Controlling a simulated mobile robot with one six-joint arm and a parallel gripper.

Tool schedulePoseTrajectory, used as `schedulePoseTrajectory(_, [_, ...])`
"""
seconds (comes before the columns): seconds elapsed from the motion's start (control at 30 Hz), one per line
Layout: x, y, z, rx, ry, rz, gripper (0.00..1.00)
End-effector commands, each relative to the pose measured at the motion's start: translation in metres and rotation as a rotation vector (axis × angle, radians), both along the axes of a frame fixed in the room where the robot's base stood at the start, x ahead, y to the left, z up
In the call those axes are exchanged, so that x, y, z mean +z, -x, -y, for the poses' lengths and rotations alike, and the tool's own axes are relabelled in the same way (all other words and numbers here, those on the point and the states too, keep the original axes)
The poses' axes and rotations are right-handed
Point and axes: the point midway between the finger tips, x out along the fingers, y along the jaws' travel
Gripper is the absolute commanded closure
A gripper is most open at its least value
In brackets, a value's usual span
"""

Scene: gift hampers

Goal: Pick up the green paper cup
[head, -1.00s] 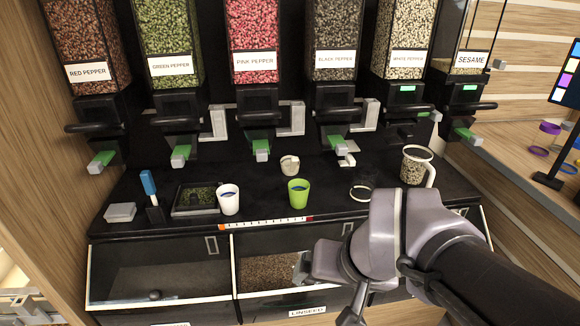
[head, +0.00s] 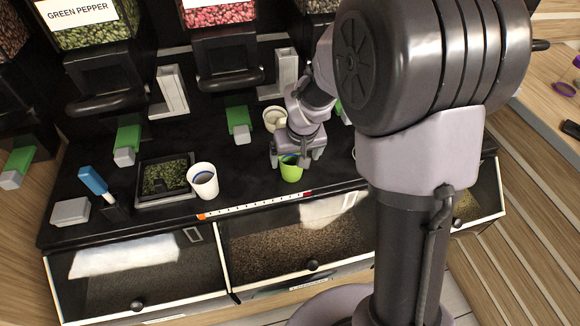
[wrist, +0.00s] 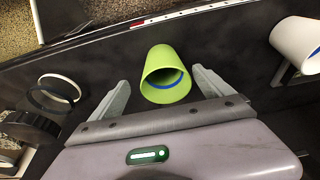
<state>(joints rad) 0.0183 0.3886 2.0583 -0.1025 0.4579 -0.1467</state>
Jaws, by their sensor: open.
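The green paper cup (head: 291,172) stands upright on the black counter in the head view, partly hidden by my gripper (head: 299,158). In the wrist view the green cup (wrist: 166,72) lies between and a little beyond the two open fingers of my gripper (wrist: 160,88). A gap shows on both sides of the cup, and its open rim faces the camera. A blue band shows inside it. My gripper is open and empty.
A white cup (head: 202,180) stands left of the green cup, beside a tray of green pepper (head: 165,176). A cream cup (head: 274,119) stands just behind my gripper. A coloured strip (head: 255,206) runs along the counter's front edge, above bins.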

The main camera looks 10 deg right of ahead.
Motion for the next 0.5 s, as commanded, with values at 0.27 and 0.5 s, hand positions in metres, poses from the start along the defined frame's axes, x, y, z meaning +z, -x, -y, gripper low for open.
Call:
schedulePoseTrajectory(0.27, [-0.036,-0.01,-0.006,0.0,0.0,0.0,0.09])
schedulePoseTrajectory(0.5, [-0.057,-0.018,-0.007,-0.001,0.0,0.001,0.09])
